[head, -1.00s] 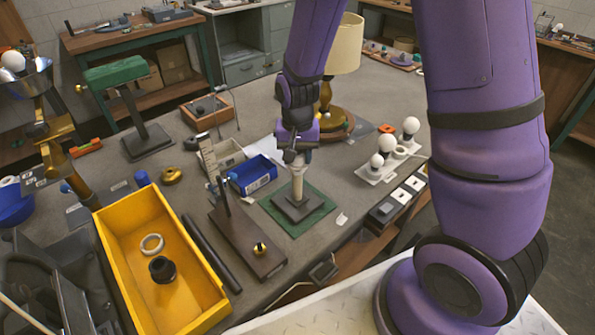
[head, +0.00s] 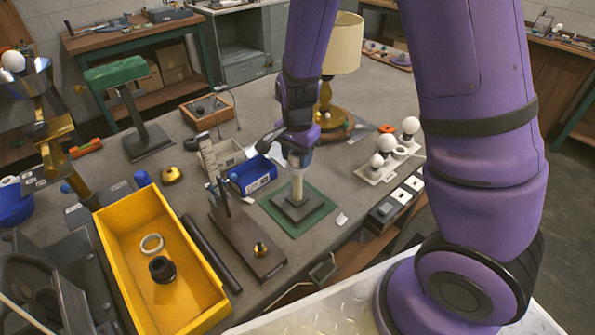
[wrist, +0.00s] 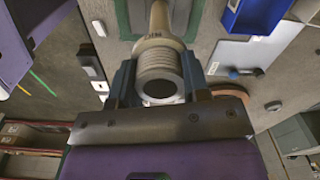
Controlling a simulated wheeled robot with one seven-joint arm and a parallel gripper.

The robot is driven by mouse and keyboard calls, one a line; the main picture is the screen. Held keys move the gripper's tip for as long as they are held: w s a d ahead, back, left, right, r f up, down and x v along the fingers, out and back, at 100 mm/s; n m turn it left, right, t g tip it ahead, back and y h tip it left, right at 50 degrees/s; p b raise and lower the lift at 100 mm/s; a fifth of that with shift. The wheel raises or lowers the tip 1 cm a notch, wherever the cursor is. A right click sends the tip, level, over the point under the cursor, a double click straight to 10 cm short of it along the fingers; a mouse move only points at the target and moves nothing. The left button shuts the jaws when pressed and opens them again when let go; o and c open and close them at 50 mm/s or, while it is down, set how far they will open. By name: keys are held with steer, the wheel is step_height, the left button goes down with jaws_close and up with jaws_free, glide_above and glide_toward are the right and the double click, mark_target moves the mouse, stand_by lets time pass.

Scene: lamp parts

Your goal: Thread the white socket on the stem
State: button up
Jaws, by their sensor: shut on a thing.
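The stem (head: 297,187) stands upright on a dark stepped base (head: 298,208) on a green mat (head: 317,223). My gripper (head: 299,157) is over the stem's top, shut on the pale socket (wrist: 160,72). In the wrist view the socket shows a ribbed, threaded outside and a round open end facing the camera. One finger lies on each side of it. The socket is in line with the pale stem (wrist: 158,20) behind it. The joint between socket and stem is not clear, so I cannot tell how far they are engaged.
A blue bin (head: 254,175) stands just left of the stem. A brown board with an upright post (head: 250,242) is in front left. White bulbs on a holder (head: 386,158) stand to the right, and a lamp (head: 340,45) behind. A yellow tray (head: 120,270) is at front left.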

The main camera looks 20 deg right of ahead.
steer(key=shift+s+f, duration=0.2)
steer(key=shift+s, duration=0.1)
steer(key=m, duration=0.4)
steer(key=shift+m, duration=1.4)
steer(key=m, duration=0.3)
steer(key=shift+f, duration=0.1)
steer(key=m, duration=0.3)
steer(key=shift+m, duration=0.4)
steer(key=shift+m, duration=0.9)
steer(key=m, duration=0.5)
